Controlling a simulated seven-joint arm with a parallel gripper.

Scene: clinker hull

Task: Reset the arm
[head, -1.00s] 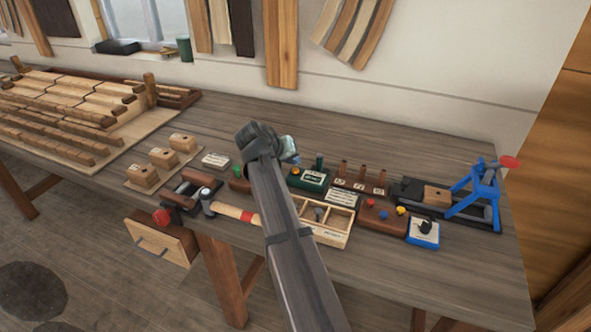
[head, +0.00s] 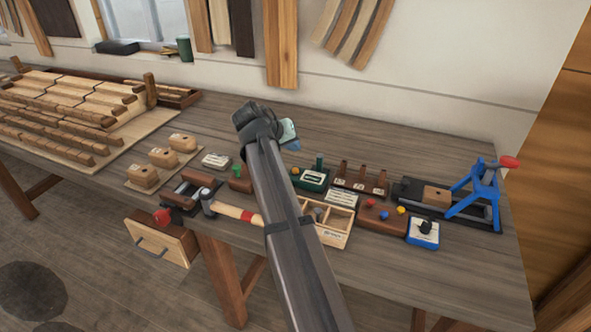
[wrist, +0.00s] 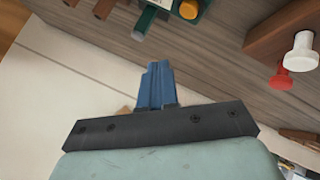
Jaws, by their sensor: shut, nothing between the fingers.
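My gripper shows in the wrist view (wrist: 158,88) as two blue fingers pressed together, with nothing between them. In the head view, my arm stretches from the bottom edge up over the workbench (head: 400,275). Its end is above the middle of the bench, with the pale green hand (head: 289,130) partly hidden behind the dark wrist. The gripper is apart from the things on the bench.
A divided wooden tray (head: 335,236), a green box (head: 311,179) and a brown block with coloured knobs (head: 380,216) lie around the arm. A blue clamp press (head: 478,190) stands at right. A stepped plank stack (head: 70,110) fills the left.

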